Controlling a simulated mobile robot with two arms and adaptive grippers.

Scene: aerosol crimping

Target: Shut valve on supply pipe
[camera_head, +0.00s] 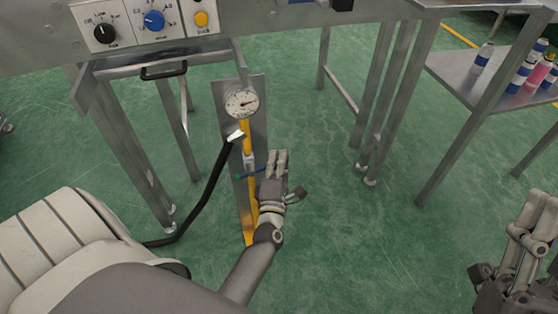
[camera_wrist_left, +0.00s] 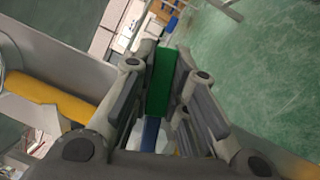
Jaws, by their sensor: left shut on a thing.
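The supply pipe (camera_head: 246,137) is yellow and runs upright along a grey metal plate; it also shows in the left wrist view (camera_wrist_left: 68,104). The valve handle (camera_head: 251,172) is a thin blue lever with a green end, and seems to lie across the pipe. In the left wrist view the handle (camera_wrist_left: 160,82) shows as a green bar between the fingers, with blue nearer the palm. My left gripper (camera_head: 277,164) is beside the pipe, on its right, shut on the handle. My right gripper (camera_head: 532,215) is at the right edge, away from the pipe; its opening is unclear.
A round gauge (camera_head: 241,102) sits above the valve. A black hose (camera_head: 204,192) with a white end hangs left of the pipe. A control panel (camera_head: 144,22) is above. Metal table legs (camera_head: 385,100) stand at right, beside a shelf (camera_head: 470,80) with cans. Green floor is open between.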

